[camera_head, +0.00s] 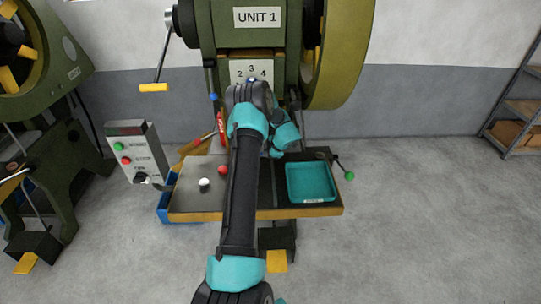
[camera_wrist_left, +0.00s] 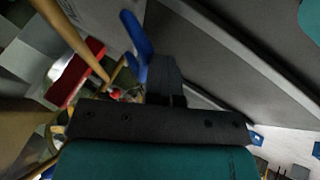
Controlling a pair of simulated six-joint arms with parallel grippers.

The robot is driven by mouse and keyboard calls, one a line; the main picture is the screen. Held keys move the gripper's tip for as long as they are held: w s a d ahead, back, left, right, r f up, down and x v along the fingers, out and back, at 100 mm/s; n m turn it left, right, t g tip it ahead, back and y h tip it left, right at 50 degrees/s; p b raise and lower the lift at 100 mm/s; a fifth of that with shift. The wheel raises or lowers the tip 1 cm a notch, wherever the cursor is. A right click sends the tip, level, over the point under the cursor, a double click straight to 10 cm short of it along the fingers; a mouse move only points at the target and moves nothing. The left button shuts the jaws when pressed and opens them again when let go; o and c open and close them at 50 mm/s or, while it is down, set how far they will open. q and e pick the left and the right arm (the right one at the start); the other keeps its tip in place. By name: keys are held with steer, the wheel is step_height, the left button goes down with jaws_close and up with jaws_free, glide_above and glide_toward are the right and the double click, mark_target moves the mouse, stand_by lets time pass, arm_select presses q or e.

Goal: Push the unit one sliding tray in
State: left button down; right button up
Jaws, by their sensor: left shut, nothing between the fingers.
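The unit one machine (camera_head: 257,50) is a green press with a "UNIT 1" sign. A table (camera_head: 190,205) stands in front of it, with a teal tray (camera_head: 312,182) on its right part. I cannot tell whether this tray is the sliding one. My left arm reaches up over the middle of the table and hides the centre of the press. My left gripper (camera_head: 277,150) is near the press, left of and behind the teal tray, its fingertips mostly hidden. In the left wrist view the gripper's dark fingers (camera_wrist_left: 163,80) are shut and empty. My right gripper is not in view.
A control box (camera_head: 138,153) stands left of the table. A white knob (camera_head: 204,183) and a red knob (camera_head: 222,170) sit on the table's left part. A green-tipped lever (camera_head: 350,175) sticks out at the right.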

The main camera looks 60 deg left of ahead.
arm_select(q)
steer(key=shift+a, duration=0.2)
steer(key=shift+a+r, duration=0.1)
steer(key=shift+r, duration=0.35)
steer(key=s+d+r, duration=0.2)
steer(key=s+d, duration=0.2)
steer(key=d, duration=0.3)
steer(key=s+d+r, duration=0.2)
steer(key=s+d, duration=0.1)
steer(key=d, duration=0.4)
steer(key=shift+s+d, duration=0.3)
steer(key=shift+s, duration=0.1)
